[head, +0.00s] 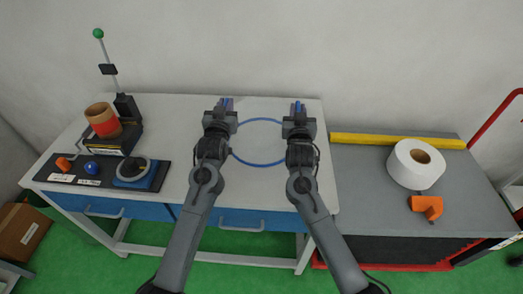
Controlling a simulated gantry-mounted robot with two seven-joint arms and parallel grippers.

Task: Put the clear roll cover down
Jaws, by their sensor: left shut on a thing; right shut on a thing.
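The clear roll cover (258,164) shows as a see-through round shape with a blue rim, over the right part of the white bench top. My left gripper (226,103) is at its left side and my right gripper (297,107) at its right side. Both are shut on the cover, with blue parts showing at the fingertips. The grippers and wrists hide the cover's side edges. I cannot tell whether the cover touches the bench or hangs just above it.
The white bench (180,157) has a black mat (57,183) with small orange and blue parts at left, near a stand holding a brown-orange roll (103,120). At right, a grey cabinet top (365,200) bears a white roll (403,176), an orange tool (426,206) and a yellow bar (400,142).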

